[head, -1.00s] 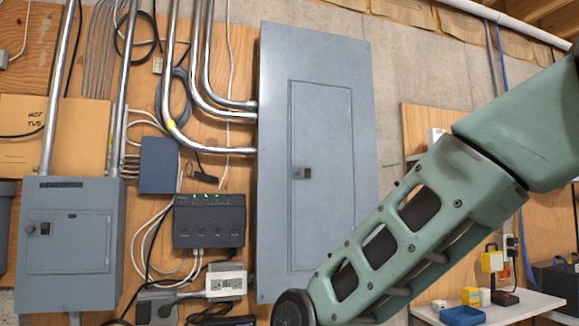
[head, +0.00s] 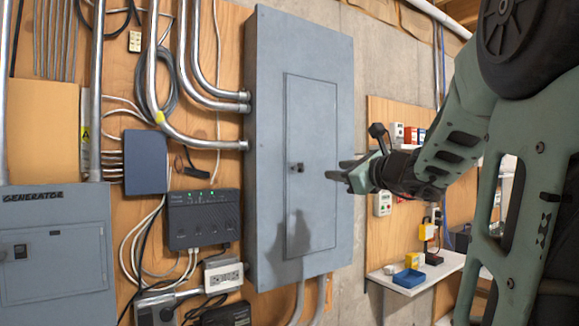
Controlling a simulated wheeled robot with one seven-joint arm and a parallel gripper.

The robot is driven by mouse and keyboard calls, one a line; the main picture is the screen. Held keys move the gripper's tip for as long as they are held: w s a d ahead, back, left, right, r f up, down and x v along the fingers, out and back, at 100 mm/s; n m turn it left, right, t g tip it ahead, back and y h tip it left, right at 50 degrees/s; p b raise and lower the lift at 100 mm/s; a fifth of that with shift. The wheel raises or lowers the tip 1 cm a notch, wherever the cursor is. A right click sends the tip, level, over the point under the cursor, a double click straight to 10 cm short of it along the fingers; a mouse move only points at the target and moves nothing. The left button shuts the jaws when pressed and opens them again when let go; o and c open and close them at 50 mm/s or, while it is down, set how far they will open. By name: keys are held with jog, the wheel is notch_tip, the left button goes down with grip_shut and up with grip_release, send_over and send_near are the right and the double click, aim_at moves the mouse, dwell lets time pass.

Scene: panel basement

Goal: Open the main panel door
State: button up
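The main panel (head: 265,60) is a tall grey metal box on the wall in the middle of the head view. Its inset door (head: 312,120) looks closed and flush. A small dark latch (head: 296,167) sits on the door's left edge at mid height. My gripper (head: 337,170) is in front of the panel's right side, to the right of the latch and at about its height. Its two fingers point left towards the latch and are apart, with nothing between them. The gripper appears clear of the latch, and its shadow falls on the lower door.
A grey generator box (head: 60,240) is at lower left. Metal conduits (head: 155,60) run into the panel's left side. A blue box (head: 146,162) and a black network box (head: 203,218) hang beside it. A white shelf (head: 420,275) with small items juts out at right.

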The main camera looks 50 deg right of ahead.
aim_at(296, 168)
jog(key=p+x, duration=0.5)
jog(key=x, duration=1.1)
jog(key=shift+w+r, duration=0.1)
jog(key=shift+w, duration=0.55)
jog(key=shift+d, duration=0.1)
grip_shut()
